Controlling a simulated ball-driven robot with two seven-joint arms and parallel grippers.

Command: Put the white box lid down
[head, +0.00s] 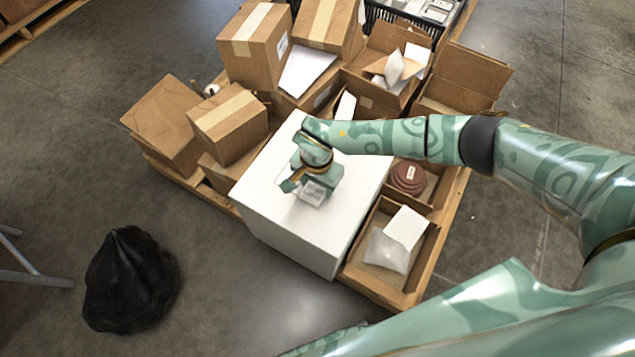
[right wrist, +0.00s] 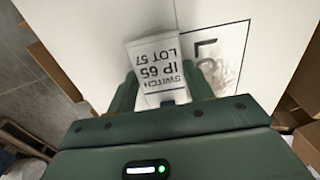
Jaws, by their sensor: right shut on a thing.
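My right gripper (head: 304,186) reaches over the top of a large white box (head: 350,185) in the head view. It is shut on a small white box lid (head: 313,195), which bears dark printed text. In the right wrist view the lid (right wrist: 155,58) sits between the two fingers (right wrist: 157,88), with upside-down lettering reading "SWITCH IP 65 LOT 57". The large box's white top (right wrist: 80,35) lies behind it, with a black-outlined print partly covered by the lid. I cannot tell whether the lid touches that top. My left gripper is not in view.
Several brown cartons (head: 228,125) crowd the pallet left of and behind the white box. Open cartons (head: 428,258) stand to its right, one holding a dark red round thing (head: 408,177). A black bag (head: 130,280) lies on the floor. The white top is mostly bare.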

